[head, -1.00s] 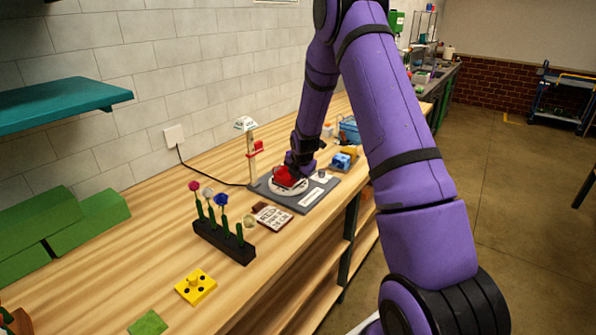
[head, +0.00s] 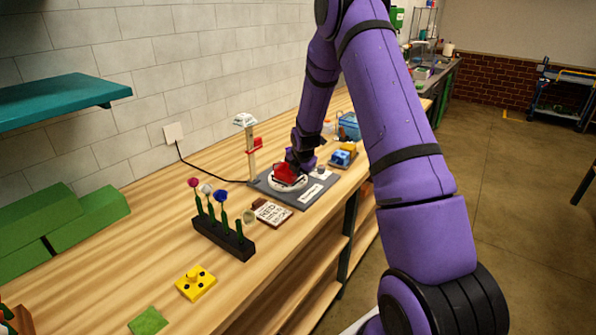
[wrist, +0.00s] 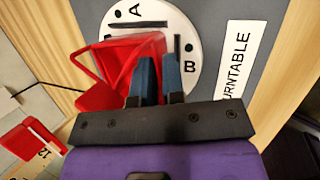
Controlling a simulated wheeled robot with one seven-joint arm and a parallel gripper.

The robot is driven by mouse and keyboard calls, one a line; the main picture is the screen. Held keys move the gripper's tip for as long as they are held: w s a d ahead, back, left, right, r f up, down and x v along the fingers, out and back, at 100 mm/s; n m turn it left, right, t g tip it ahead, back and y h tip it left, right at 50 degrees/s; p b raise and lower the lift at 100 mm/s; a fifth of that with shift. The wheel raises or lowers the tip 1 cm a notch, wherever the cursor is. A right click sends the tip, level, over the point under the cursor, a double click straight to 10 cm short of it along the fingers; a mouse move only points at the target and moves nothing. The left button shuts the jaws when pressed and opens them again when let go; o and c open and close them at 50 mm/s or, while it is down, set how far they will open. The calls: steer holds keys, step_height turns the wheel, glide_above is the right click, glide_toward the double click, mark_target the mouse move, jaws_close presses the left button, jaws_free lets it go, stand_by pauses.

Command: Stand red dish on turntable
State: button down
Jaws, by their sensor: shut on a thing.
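The red dish (head: 288,174) is at the white turntable disc (head: 273,183) on a grey base (head: 300,200). In the wrist view the red dish (wrist: 120,58) is an angular open shape, seen over the disc (wrist: 185,20), which bears the letters A and B and dark bars. My gripper (wrist: 157,85) has its two blue-grey fingers close together, shut on the dish's right side. I cannot tell whether the dish touches the disc. Part of the disc is hidden behind the dish and fingers.
A post with a red clamp (head: 254,146) stands behind the base. A dark flower rack (head: 224,240) and a sign card (head: 271,213) are to the left. A yellow-and-blue item (head: 343,156) is to the right. The front-left tabletop holds a yellow block (head: 196,284).

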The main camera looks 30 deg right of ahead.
steer(key=c, duration=0.7)
jaws_free()
steer(key=shift+c, duration=0.2)
step_height(320, 180, up, 7)
stand_by(1.1)
stand_by(0.5)
